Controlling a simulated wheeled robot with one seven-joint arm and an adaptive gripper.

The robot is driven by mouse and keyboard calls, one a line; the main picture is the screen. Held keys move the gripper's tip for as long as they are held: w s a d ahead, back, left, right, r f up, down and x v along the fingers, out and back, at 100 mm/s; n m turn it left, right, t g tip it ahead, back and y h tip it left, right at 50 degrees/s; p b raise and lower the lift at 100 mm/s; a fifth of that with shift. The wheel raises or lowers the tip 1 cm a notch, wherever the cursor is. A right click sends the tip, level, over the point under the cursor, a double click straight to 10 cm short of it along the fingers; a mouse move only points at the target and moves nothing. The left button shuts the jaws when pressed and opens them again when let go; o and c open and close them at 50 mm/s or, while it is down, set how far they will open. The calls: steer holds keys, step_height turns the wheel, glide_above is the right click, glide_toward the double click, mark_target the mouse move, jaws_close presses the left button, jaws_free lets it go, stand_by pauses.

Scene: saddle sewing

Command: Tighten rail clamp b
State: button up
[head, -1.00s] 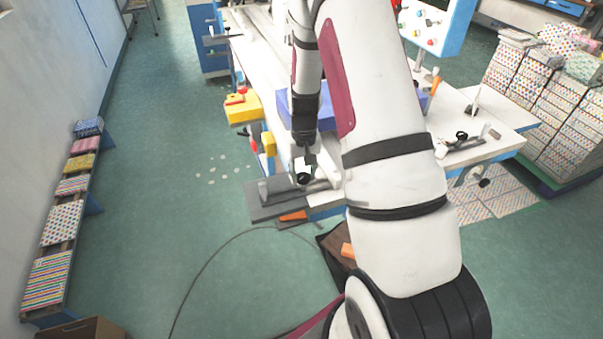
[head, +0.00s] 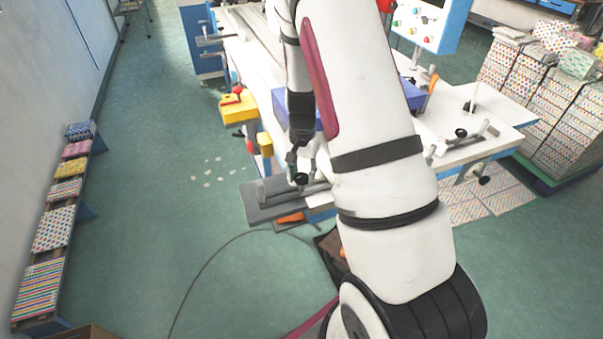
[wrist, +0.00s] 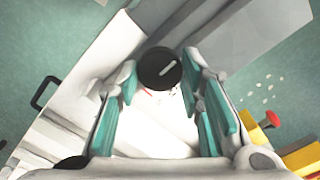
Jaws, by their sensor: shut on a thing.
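A black round knob (head: 300,179), with a pale bar mark across its top, stands at the near end of the white work table. It also shows in the wrist view as a black disc (wrist: 160,68). I take it for the knob of rail clamp b; no label is readable. My gripper (head: 297,167) points down at it, and its teal-padded fingers stand on either side of the knob in the wrist view. The gripper is shut on the knob. The clamp's body under the knob is mostly hidden.
A grey plate (head: 258,207) lies by the table's near end. A yellow block with a red knob (head: 238,107) sits on the left edge. Another clamp with a black knob (head: 460,133) is at the right. Patterned boxes (head: 560,110) are stacked beyond.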

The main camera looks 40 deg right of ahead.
mark_target(302, 176)
stand_by(0.3)
steer(key=o, duration=1.2)
steer(key=shift+r, duration=0.1)
step_height(302, 176, up, 12)
steer(key=shift+f, duration=0.1)
steer(key=s+a+r+n+t, duration=0.2)
steer(key=s+a+r+n, duration=0.2)
steer(key=s+a+r, duration=0.35)
steer(key=s+a+r+n+t, duration=0.2)
steer(key=s+a+r+n, duration=0.2)
steer(key=a+r, duration=0.55)
steer(key=s+r+n, duration=0.1)
steer(key=s, duration=0.1)
steer(key=s+a+r+n+t, duration=0.1)
steer(key=s, duration=0.2)
steer(key=s+r+n, duration=0.1)
steer(key=s, duration=0.2)
steer(key=shift+a+r+n+t, duration=0.2)
steer(key=shift+r+n+t, duration=0.1)
steer(key=shift+r+n, duration=0.1)
